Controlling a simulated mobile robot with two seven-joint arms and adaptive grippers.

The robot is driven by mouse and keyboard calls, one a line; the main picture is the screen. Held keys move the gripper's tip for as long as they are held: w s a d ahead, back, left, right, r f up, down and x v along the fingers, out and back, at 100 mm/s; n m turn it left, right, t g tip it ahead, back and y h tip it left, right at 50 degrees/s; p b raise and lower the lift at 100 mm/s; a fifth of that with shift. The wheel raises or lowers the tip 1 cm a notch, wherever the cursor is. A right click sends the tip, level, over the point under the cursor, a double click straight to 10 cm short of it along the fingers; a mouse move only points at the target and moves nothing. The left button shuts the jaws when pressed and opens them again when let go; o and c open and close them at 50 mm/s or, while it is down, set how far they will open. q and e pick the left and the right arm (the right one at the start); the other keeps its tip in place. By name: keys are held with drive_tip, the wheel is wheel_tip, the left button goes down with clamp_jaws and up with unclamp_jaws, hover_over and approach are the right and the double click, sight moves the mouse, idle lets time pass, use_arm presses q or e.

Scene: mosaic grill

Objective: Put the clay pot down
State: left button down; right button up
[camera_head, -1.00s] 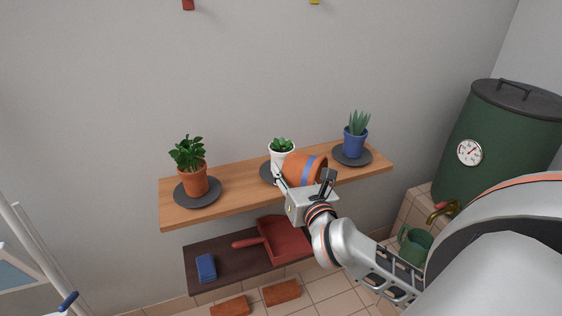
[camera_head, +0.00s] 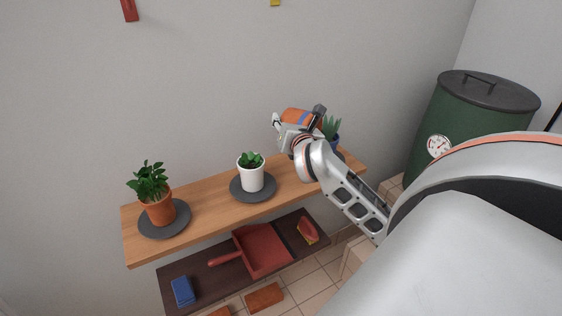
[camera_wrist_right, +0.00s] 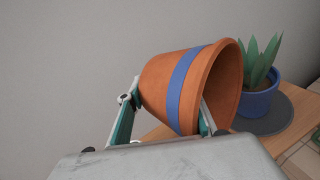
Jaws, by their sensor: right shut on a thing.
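The clay pot (camera_head: 299,116) is orange terracotta with a blue band. My right gripper (camera_head: 297,125) is shut on it and holds it tilted on its side, above the right part of the wooden shelf. In the right wrist view the pot (camera_wrist_right: 190,85) lies between the two fingers (camera_wrist_right: 165,115), its open mouth facing right. It looks empty, though the inside shows only partly. My left gripper is not in view.
The upper wooden shelf (camera_head: 212,204) bears a plant in a terracotta pot (camera_head: 160,210), a white pot (camera_head: 251,179) and a blue pot (camera_wrist_right: 258,100), on dark saucers. A lower shelf holds a red dustpan (camera_head: 262,250). A green barrel (camera_head: 465,120) stands right.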

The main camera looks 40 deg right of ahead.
wheel_tip(320, 180, down, 13)
drive_tip(key=shift+w+r+b, duration=0.1)
drive_tip(key=shift+b, duration=0.65)
drive_tip(key=o, duration=1.3)
drive_tip(key=shift+o, duration=0.2)
drive_tip(key=v, duration=1.2)
